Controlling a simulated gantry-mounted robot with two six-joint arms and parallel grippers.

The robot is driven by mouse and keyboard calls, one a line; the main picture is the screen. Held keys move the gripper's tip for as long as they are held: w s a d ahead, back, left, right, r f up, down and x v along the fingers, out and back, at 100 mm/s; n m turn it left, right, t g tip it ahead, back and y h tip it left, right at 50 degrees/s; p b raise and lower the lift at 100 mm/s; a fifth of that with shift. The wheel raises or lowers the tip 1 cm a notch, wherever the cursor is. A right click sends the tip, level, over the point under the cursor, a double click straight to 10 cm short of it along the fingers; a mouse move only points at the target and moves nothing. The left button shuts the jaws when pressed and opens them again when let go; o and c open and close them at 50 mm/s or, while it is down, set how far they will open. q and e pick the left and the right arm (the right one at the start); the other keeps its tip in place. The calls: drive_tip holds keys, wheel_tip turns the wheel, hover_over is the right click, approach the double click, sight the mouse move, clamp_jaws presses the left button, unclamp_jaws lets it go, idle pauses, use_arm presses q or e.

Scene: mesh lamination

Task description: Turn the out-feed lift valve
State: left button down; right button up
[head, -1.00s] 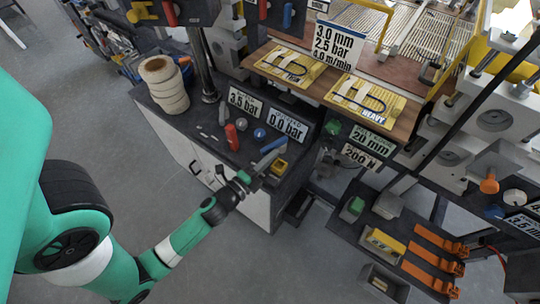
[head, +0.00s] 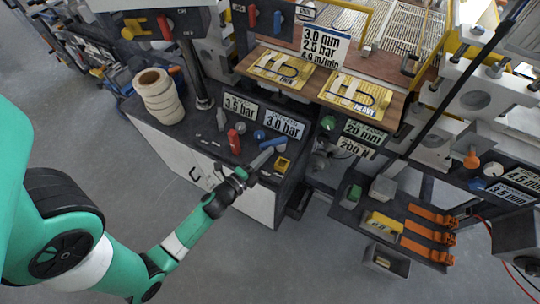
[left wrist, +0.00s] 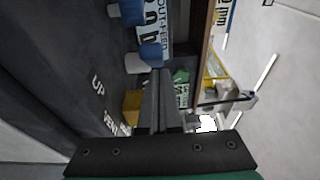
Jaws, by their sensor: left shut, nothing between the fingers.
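The out-feed lift valve appears to be the blue lever (head: 273,144) on the dark bench top, beside the out-feed pressure display (head: 285,123), which reads 3.0 bar. My left gripper (head: 260,160) is low over the bench's front edge, at the near end of this lever. In the left wrist view its dark fingers (left wrist: 158,98) are together with nothing between them. A blue part (left wrist: 150,53) lies just beyond the tips; I cannot tell whether they touch. Labels UP (left wrist: 98,81) and VENT are on the panel beside the fingers. My right gripper is out of view.
A red handle (head: 234,141) and a blue knob (head: 259,135) stand left of the lever. A yellow block (head: 283,163) sits close on its right. White rolls (head: 160,95) stand at the bench's left. Orange clamps (head: 430,235) lie on the right-hand shelf.

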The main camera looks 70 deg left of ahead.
use_arm(q)
drive_tip(key=d+b, duration=0.1)
drive_tip(key=d, duration=0.1)
drive_tip(key=d+f+b, duration=0.1)
drive_tip(key=b, duration=0.1)
drive_tip(key=shift+s+d+f, duration=0.15)
drive_tip(key=shift+d+f, duration=0.05)
drive_tip(key=shift+d, duration=0.15)
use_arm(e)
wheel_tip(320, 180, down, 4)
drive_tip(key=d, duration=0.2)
use_arm(q)
drive_tip(key=shift+s+d+r+p, duration=0.2)
drive_tip(key=shift+s+r+p, duration=0.05)
drive_tip(key=shift+s+p, duration=0.35)
drive_tip(key=shift+s+d+r+p, duration=0.25)
drive_tip(key=shift+s+p, duration=0.2)
drive_tip(key=shift+s, duration=0.15)
drive_tip(key=s+d+p, duration=0.1)
drive_tip(key=s+p, duration=0.2)
drive_tip(key=s, duration=0.4)
drive_tip(key=shift+s+d, duration=0.15)
drive_tip(key=shift+d, duration=0.05)
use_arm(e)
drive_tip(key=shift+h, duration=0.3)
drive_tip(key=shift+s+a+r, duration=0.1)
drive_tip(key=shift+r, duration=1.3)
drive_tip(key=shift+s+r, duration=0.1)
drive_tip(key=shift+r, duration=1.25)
